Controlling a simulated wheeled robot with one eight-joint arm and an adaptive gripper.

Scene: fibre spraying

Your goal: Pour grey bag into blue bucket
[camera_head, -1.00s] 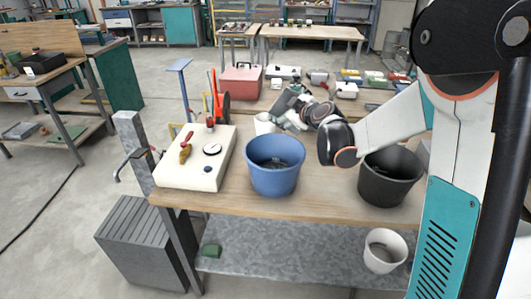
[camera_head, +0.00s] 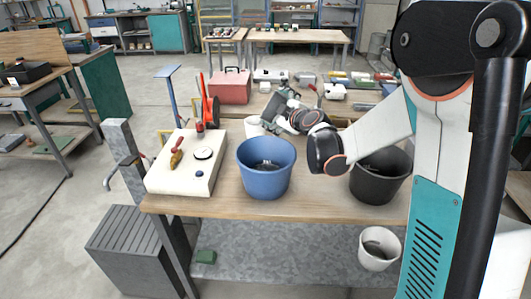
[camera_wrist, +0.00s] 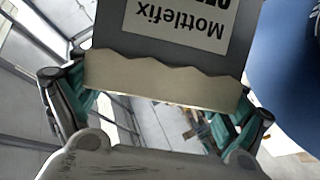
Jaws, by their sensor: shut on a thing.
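The grey bag (camera_head: 284,105) is in my gripper (camera_head: 289,115), behind and a little above the blue bucket (camera_head: 264,183) in the head view. The wrist view shows the bag (camera_wrist: 110,35) close up, with a white label reading "Mottlefix" upside down and a pale, jagged edge. My gripper (camera_wrist: 160,105) has its two fingers on either side of the bag. The blue bucket also shows in the wrist view (camera_wrist: 285,75) at the right edge. It stands upright on the bench, with something dark inside. In the head view my arm partly hides the gripper.
A black bucket (camera_head: 377,183) stands right of the blue one, partly behind my arm. A white box with a gauge (camera_head: 187,172) is at the left. A white container (camera_head: 253,126) stands behind the blue bucket. A red toolbox (camera_head: 231,88) is farther back. A white bucket (camera_head: 379,252) is on the lower shelf.

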